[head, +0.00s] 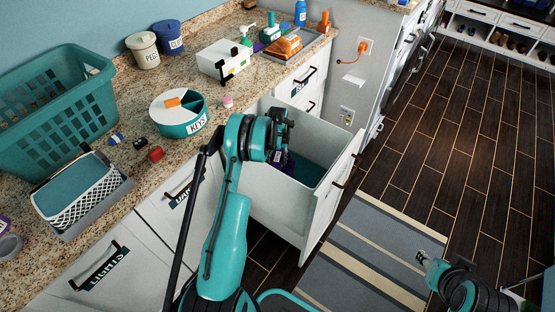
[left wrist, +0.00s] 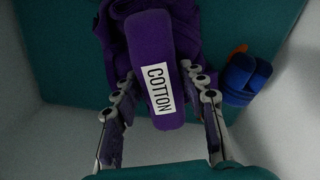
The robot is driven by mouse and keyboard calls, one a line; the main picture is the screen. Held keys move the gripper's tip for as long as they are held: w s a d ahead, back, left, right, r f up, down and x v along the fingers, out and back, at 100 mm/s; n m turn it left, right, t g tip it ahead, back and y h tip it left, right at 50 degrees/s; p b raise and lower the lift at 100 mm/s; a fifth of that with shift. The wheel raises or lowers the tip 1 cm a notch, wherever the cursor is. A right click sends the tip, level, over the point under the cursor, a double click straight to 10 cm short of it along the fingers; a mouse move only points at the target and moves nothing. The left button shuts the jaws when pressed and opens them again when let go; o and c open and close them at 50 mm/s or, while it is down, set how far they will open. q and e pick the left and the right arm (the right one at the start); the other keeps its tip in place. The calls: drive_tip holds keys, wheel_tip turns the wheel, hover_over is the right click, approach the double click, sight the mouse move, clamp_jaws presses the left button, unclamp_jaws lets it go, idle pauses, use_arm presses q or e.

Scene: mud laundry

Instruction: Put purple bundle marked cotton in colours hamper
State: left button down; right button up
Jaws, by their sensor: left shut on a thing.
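The purple bundle (left wrist: 150,45) with a white COTTON label fills the middle of the left wrist view, between the fingers of my left gripper (left wrist: 160,75). The gripper is shut on it. In the head view, my left gripper (head: 281,150) reaches down into the open pull-out hamper (head: 328,205), and a little of the purple bundle (head: 289,166) shows below it. The hamper has white walls and a teal bottom. Its front label is out of sight. Whether the bundle touches the bottom is unclear. My right gripper (head: 424,259) is over the floor at lower right; its jaw state is unclear.
A blue bundle with some orange (left wrist: 243,78) lies in the hamper beside the purple one. The shut LIGHTS front (head: 98,268) is at lower left. The counter holds a teal basket (head: 55,110), a KEYS tub (head: 180,124) and a peg pot (head: 143,50). A striped rug (head: 375,250) lies right.

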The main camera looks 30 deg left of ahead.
use_arm(q)
drive_tip(key=c, duration=0.9)
unclamp_jaws()
drive_tip(key=shift+f, duration=0.15)
drive_tip(key=shift+o, duration=0.2)
